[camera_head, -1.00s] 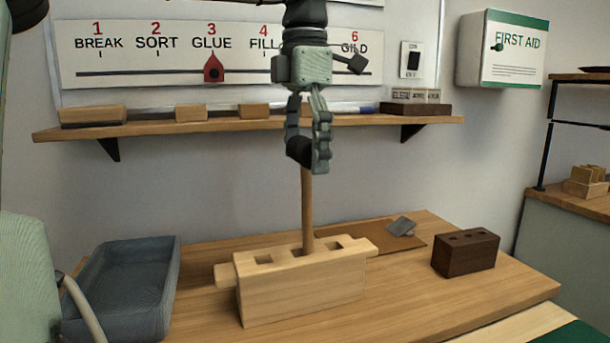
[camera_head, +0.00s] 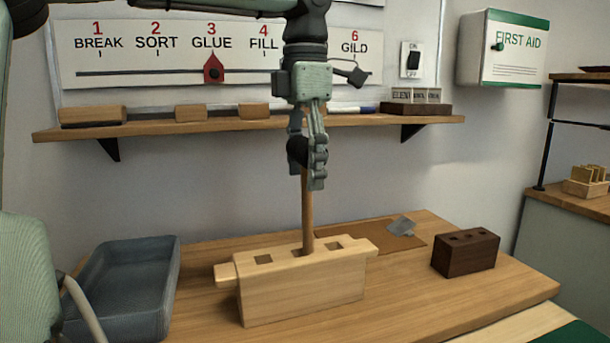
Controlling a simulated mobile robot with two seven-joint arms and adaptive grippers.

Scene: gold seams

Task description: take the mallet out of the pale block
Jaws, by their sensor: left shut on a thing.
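The pale block (camera_head: 300,294) stands on the wooden table, with square holes in its top. The mallet's wooden handle (camera_head: 308,220) stands upright in the block's middle hole. Its dark head (camera_head: 297,152) shows at the top, partly hidden by my gripper. My left gripper (camera_head: 312,180) comes down from above and is shut on the mallet at its upper end. The lower end of the handle is hidden inside the block. My right gripper is not in view.
A grey-blue tray (camera_head: 125,290) is left of the block. A dark brown block with holes (camera_head: 464,253) stands to the right. A brown mat (camera_head: 375,238) with a grey piece (camera_head: 401,226) lies behind. A wall shelf (camera_head: 250,126) is behind my gripper.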

